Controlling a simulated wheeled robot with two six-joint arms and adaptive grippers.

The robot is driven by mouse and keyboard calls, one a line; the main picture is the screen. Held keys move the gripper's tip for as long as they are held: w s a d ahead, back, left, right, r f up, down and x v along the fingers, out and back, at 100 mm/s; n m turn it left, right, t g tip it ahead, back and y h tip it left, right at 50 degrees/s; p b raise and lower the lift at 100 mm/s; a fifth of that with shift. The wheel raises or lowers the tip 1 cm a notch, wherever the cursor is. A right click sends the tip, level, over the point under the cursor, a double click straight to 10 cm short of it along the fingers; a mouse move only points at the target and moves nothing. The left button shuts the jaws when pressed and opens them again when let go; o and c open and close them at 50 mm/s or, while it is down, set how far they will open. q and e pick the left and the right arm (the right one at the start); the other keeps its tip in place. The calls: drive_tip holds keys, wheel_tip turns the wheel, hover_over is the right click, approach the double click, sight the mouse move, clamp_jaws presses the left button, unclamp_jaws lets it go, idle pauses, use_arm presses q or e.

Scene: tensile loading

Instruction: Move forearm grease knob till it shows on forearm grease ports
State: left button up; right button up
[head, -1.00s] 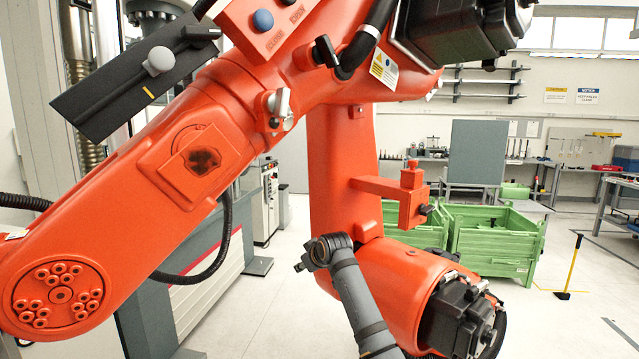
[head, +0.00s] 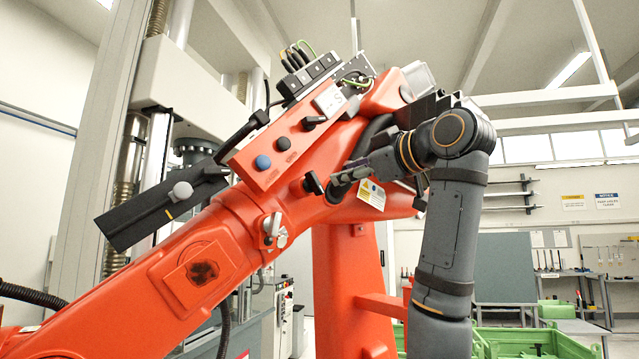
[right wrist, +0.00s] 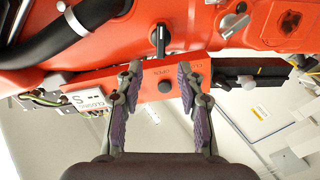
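On the red forearm, a black pointer knob (head: 312,184) sits just below a red control panel (head: 262,160). It also shows in the right wrist view as a black knob with a white line (right wrist: 160,40). A silver knob (head: 273,229) sits lower left on the forearm and also shows in the right wrist view (right wrist: 234,25). I cannot read which one is marked for grease ports. My right gripper (head: 334,180) is open and empty, fingertips close to the black knob. In the right wrist view its fingers (right wrist: 160,74) lie either side of it, short of the knob. My left gripper is out of view.
The panel carries a blue button (head: 263,162), a dark button (head: 284,143) and a black lever (head: 314,122). A black slider plate with a grey ball knob (head: 182,190) juts out left. A black hose (head: 372,140) curves near my right gripper.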

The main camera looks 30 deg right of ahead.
sight(318, 183)
drive_tip(key=w+p, duration=0.3)
drive_tip(key=w, duration=0.6)
drive_tip(key=shift+w, duration=0.4)
use_arm(q)
drive_tip(key=shift+s+r, duration=0.35)
drive_tip(key=shift+r, duration=0.5)
drive_tip(key=shift+s+r, duration=0.3)
drive_tip(key=shift+r, duration=0.5)
use_arm(e)
drive_tip(key=shift+w+f, duration=0.1)
drive_tip(key=shift+w, duration=0.45)
use_arm(q)
drive_tip(key=shift+d, duration=0.1)
use_arm(e)
clamp_jaws()
